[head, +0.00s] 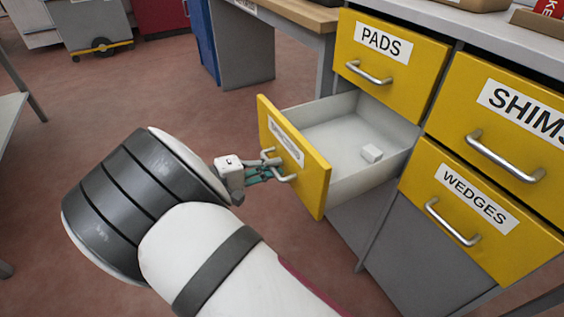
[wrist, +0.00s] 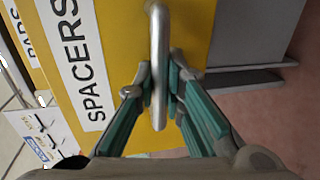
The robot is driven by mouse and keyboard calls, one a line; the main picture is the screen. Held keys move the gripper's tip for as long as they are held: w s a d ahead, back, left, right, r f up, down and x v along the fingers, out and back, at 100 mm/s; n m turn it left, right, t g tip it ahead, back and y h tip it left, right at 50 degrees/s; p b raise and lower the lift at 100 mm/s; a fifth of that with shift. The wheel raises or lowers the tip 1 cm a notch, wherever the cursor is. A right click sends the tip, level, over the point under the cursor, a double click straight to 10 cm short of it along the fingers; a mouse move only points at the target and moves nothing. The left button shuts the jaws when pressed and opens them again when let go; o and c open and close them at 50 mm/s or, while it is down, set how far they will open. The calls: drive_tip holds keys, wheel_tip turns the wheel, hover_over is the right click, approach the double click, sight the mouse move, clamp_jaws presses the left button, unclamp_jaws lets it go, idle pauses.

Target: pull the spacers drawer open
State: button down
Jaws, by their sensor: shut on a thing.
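The spacers drawer (head: 313,177) has a yellow front and a light grey inside, and it stands well out from the cabinet in the head view. In the wrist view the fingers (wrist: 160,90) sit on both sides of the handle bar.
The closed PADS drawer (head: 390,63) is above, with the SHIMS (head: 505,115) and WEDGES (head: 464,210) drawers to the right. A wooden-topped bench (head: 290,14) stands behind. The reddish floor (head: 150,100) left of the drawer is clear.

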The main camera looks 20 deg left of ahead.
drive_tip(key=shift+s+a, duration=0.1)
drive_tip(key=shift+s, duration=0.05)
drive_tip(key=c, duration=1.7)
unclamp_jaws()
drive_tip(key=shift+o, duration=0.2)
drive_tip(key=v, duration=1.2)
